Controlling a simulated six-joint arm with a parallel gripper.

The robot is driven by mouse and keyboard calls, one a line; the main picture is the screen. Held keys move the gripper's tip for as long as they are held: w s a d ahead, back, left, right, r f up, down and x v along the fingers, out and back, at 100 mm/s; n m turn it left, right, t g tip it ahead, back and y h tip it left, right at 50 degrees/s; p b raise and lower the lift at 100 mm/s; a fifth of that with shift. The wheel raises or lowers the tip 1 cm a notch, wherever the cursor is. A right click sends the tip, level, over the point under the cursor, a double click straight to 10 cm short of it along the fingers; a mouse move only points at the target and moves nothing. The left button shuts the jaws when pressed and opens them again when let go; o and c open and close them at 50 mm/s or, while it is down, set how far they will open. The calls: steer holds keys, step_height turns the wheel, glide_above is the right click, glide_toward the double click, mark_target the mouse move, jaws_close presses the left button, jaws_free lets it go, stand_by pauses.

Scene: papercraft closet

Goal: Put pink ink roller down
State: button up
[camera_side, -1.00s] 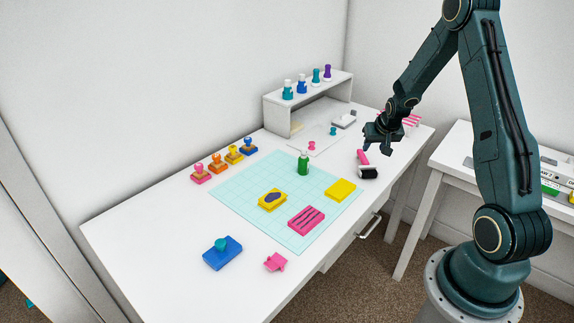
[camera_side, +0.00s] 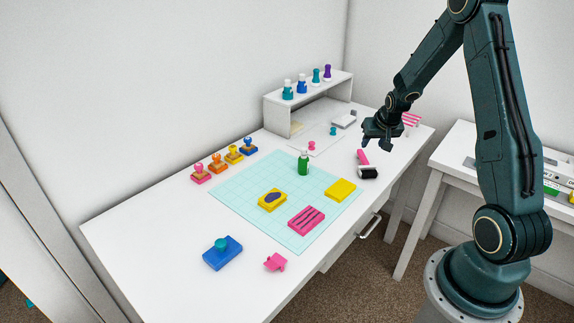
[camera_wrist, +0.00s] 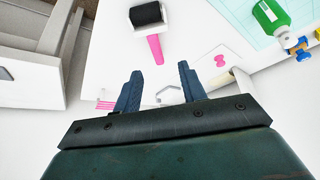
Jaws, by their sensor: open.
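The pink ink roller lies on the white table, with its pink handle (camera_side: 362,157) and black roller head (camera_side: 368,173) near the table's right edge. In the wrist view the black head (camera_wrist: 148,14) is at the top and the pink handle (camera_wrist: 155,48) points down toward the gap between my fingers. My gripper (camera_side: 376,145) is open and empty, above the table and just beyond the handle's end. In the wrist view my gripper (camera_wrist: 160,80) shows its two blue fingers spread apart, with nothing between them.
A small white shelf (camera_side: 276,118) with several bottles stands behind. Yellow (camera_side: 341,190) and pink striped (camera_side: 306,219) blocks lie on the mat.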

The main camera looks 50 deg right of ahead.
steer(key=s+a+r+n+t+y, duration=0.1)
steer(key=s+a+r+n+y, duration=0.2)
steer(key=a+r, duration=1.6)
steer(key=s+a+r+n, duration=0.2)
steer(key=s+a+n, duration=0.1)
steer(key=s+a, duration=0.4)
steer(key=s+a+r+n+y, duration=0.1)
steer(key=s+a+n, duration=0.1)
steer(key=s+a, duration=0.5)
steer(key=s, duration=0.3)
steer(key=shift+r+n, duration=0.4)
steer(key=shift+o, duration=0.5)
